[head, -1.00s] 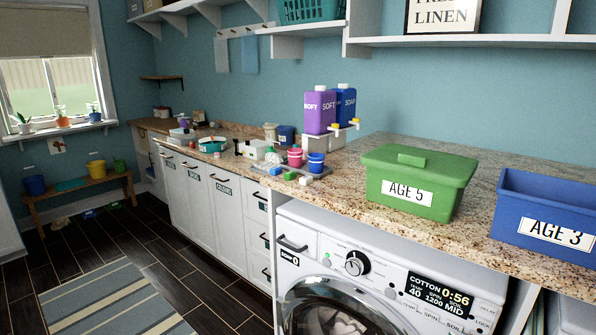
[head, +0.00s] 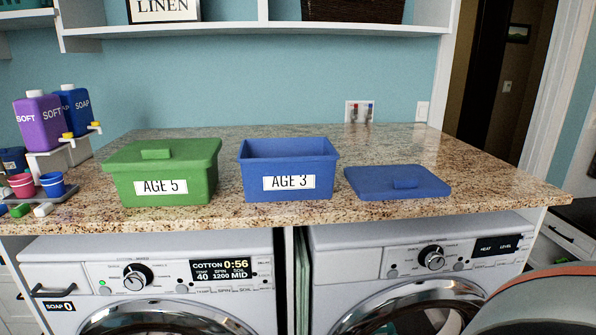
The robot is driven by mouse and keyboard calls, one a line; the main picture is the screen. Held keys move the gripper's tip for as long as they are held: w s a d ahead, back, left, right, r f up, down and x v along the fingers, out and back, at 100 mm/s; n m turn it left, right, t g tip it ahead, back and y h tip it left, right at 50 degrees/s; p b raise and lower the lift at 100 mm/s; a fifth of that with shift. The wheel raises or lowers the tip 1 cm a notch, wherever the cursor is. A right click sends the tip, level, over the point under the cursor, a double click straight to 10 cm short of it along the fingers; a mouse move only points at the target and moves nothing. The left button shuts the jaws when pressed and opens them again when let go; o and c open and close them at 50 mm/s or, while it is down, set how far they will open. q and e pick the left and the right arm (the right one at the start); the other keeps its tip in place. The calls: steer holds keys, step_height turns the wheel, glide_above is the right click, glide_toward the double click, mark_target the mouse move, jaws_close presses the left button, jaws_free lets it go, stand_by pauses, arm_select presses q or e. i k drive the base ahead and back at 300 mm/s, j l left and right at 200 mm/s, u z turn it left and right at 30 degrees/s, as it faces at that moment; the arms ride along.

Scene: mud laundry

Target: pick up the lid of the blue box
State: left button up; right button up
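The blue lid (head: 378,182) lies flat on the granite counter, to the right of the blue box and apart from it. The blue box (head: 288,192), labelled AGE 3, stands upright and open on the counter. Neither of my grippers shows in the head view.
A green box (head: 160,172) labelled AGE 5, with its lid on, stands left of the blue box. The counter (head: 490,185) is clear behind and right of the lid. Two front-loading machines stand below. Soap bottles (head: 40,122) and small cups are at the left. A shelf (head: 340,30) runs above.

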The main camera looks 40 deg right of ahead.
mark_target(408, 181)
steer(key=z, duration=1.1)
